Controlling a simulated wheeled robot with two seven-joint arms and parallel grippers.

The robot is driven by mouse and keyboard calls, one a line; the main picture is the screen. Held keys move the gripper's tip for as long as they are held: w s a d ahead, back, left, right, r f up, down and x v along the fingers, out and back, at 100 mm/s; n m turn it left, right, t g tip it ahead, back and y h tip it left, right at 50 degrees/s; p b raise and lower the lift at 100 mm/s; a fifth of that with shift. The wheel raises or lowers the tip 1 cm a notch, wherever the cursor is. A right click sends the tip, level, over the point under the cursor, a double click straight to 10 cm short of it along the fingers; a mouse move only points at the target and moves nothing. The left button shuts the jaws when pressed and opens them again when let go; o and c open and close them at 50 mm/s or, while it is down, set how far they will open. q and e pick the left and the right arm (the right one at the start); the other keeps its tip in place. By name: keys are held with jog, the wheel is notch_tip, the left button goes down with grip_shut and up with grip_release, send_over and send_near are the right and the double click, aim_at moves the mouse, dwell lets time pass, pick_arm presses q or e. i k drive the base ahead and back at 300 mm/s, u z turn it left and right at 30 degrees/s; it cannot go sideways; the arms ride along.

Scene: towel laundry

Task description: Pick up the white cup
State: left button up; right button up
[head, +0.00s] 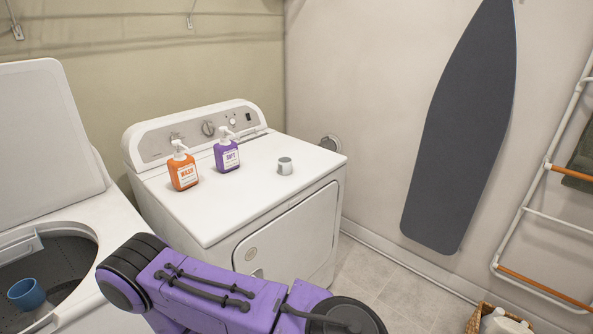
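A small white-grey cup (285,167) stands on the top of the white dryer (255,200), right of the two pump bottles. It looks upright, and its top shows a grey round area. One of my purple arms crosses the lower part of the head view, in front of the dryer. Neither gripper shows in this view, so I cannot see what they hold or how near they are to the cup.
An orange pump bottle (183,170) and a purple pump bottle (226,153) stand left of the cup. An open washer (100,225) at the left holds a blue cup (27,294). A drying rack (532,212) and a basket (478,316) are at the right.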

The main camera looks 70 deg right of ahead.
aim_at(285, 166)
jog(key=z, duration=0.55)
jog(key=i, duration=0.25)
jog(key=z, duration=3.55)
jog(key=i, duration=0.8)
jog(key=u, duration=2.55)
